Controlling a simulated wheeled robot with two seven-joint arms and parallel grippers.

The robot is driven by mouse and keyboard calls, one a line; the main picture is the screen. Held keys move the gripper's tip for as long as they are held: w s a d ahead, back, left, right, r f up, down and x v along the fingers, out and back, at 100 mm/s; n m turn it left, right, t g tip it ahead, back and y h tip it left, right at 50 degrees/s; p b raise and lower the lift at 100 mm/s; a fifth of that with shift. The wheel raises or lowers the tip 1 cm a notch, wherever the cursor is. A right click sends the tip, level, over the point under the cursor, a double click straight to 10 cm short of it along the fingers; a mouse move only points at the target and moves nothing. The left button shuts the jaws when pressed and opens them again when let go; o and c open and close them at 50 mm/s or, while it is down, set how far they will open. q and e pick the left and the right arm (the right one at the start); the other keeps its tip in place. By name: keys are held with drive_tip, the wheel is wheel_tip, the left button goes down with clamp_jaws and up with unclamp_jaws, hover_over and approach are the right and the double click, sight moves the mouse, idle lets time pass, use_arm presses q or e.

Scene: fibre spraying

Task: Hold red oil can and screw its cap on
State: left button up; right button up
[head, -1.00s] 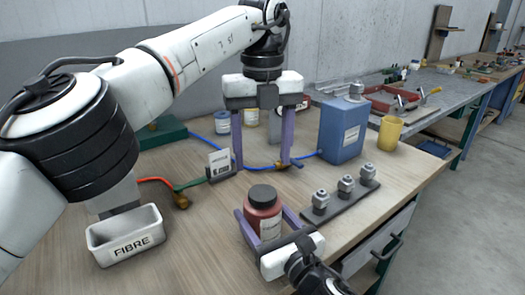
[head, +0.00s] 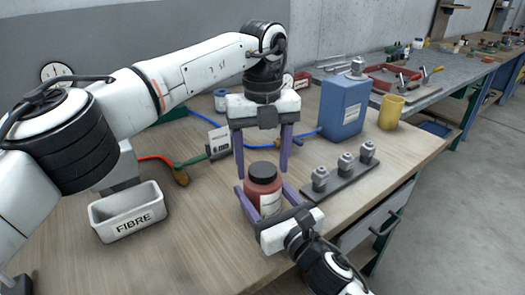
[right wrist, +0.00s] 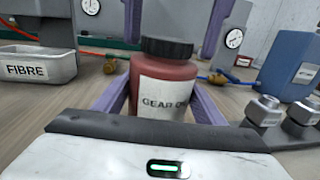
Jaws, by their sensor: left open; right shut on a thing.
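The red oil can (head: 262,197) stands upright, with a label reading "GEAR OIL" in the right wrist view (right wrist: 163,95). Its black cap (head: 263,170) sits on top; whether it is tight cannot be told. My right gripper (head: 271,203) is shut on the can's body from the front, with a purple finger on each side. My left gripper (head: 262,174) is open and points down, its fingers appearing to either side of the cap. In the right wrist view, those fingers show above and behind the cap (right wrist: 167,47). Contact with the cap is not visible.
A white FIBRE tray (head: 128,212) stands at the left. A rack of metal fittings (head: 340,184) lies close to the right of the can. A blue canister (head: 343,110) and a yellow cup (head: 391,112) stand behind. Hoses (head: 182,170) run across the back.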

use_arm(q)
drive_tip(key=c, duration=1.1)
drive_tip(key=m, duration=1.4)
drive_tip(key=shift+m, duration=0.4)
drive_tip(key=o, duration=1.3)
wheel_tip(320, 180, up, 7)
drive_tip(key=shift+r, duration=0.2)
